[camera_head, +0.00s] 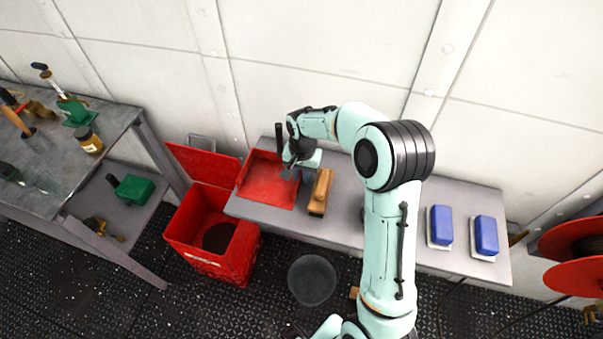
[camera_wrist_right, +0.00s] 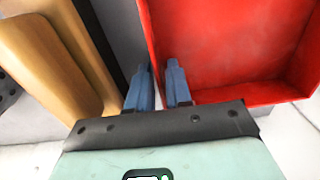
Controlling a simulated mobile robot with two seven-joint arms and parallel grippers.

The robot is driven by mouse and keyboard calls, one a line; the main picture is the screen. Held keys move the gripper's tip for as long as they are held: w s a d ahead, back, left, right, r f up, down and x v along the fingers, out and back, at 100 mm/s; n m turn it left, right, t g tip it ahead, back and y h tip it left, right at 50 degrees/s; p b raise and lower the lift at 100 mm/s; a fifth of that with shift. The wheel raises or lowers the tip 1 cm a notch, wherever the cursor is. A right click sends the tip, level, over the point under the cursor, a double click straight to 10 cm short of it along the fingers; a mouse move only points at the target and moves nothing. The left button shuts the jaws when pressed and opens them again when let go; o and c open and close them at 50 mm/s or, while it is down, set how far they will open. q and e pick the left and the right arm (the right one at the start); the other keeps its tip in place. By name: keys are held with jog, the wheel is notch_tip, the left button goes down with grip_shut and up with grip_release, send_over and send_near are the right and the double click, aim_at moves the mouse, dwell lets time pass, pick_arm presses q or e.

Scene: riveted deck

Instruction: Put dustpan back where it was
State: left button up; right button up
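The red dustpan (camera_head: 262,184) is a shallow open tray at the left end of the grey bench, against the wall. My right gripper (camera_head: 298,172) reaches down at its right edge. In the right wrist view, the two blue fingers (camera_wrist_right: 158,78) are close together, one on each side of the dustpan's red side wall (camera_wrist_right: 148,30), and look closed on it. The dustpan's floor also shows there. My arm hides part of its back right corner. My left gripper is not in view.
A wooden block-like brush (camera_head: 321,190) lies just right of the dustpan. A red crate (camera_head: 237,262) stands below left, beside a work table (camera_head: 60,160) with tools. Two blue blocks (camera_head: 440,226) sit at the bench's right. A dark bucket (camera_head: 312,280) stands on the floor.

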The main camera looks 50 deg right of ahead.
jog(key=shift+o, duration=0.6)
jog(key=shift+r, duration=0.1)
jog(key=shift+r, duration=0.3)
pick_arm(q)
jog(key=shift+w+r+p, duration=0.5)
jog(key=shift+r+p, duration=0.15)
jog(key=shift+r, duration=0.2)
pick_arm(e)
notch_tip(320, 180, up, 12)
jog(key=shift+s+f, duration=0.15)
jog(key=shift+f, duration=0.05)
